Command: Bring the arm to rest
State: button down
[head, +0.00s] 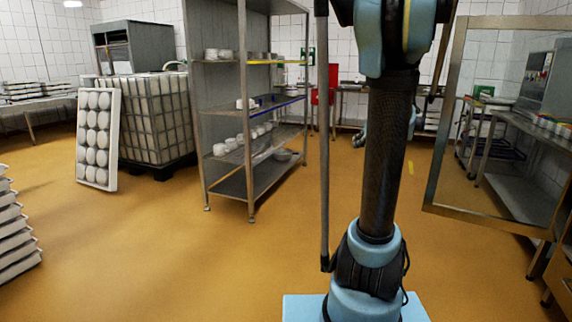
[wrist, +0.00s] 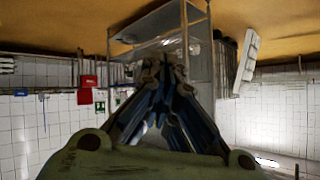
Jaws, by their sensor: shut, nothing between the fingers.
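My arm (head: 385,160) stands upright in the right half of the head view, rising from its light blue base and running out of the top of the picture. My gripper (wrist: 162,70) shows in the wrist view, where its dark fingers come together at the tips. It is shut and empty. In the head view the gripper cannot be made out clearly behind the arm. The wrist view is upside down, with the orange floor at the top. In it, the gripper points toward a metal shelf unit (wrist: 200,52).
The shelf unit (head: 245,110) with white moulds stands left of my arm. A mould panel (head: 97,138) leans on a caged container (head: 155,115). Stacked trays (head: 12,235) stand at the left edge. A metal-framed panel (head: 480,212) is close on the right. The floor at front left is clear.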

jog(key=s+a+f+g, duration=0.2)
jog(key=s+a+f, duration=0.25)
jog(key=s, duration=0.45)
jog(key=s+a+f+g, duration=0.3)
jog(key=s+a, duration=0.3)
jog(key=s, duration=0.2)
jog(key=s+f+g+h, duration=0.1)
jog(key=s+f+h, duration=0.1)
jog(key=s+f, duration=0.3)
jog(key=s+f+m+g+h, duration=0.1)
jog(key=s+f, duration=0.4)
jog(key=s, duration=0.9)
jog(key=shift+s+d+f+g+h, duration=0.2)
jog(key=shift+d+g+h, duration=0.1)
jog(key=shift+g+h, duration=0.35)
jog(key=shift+d, duration=0.1)
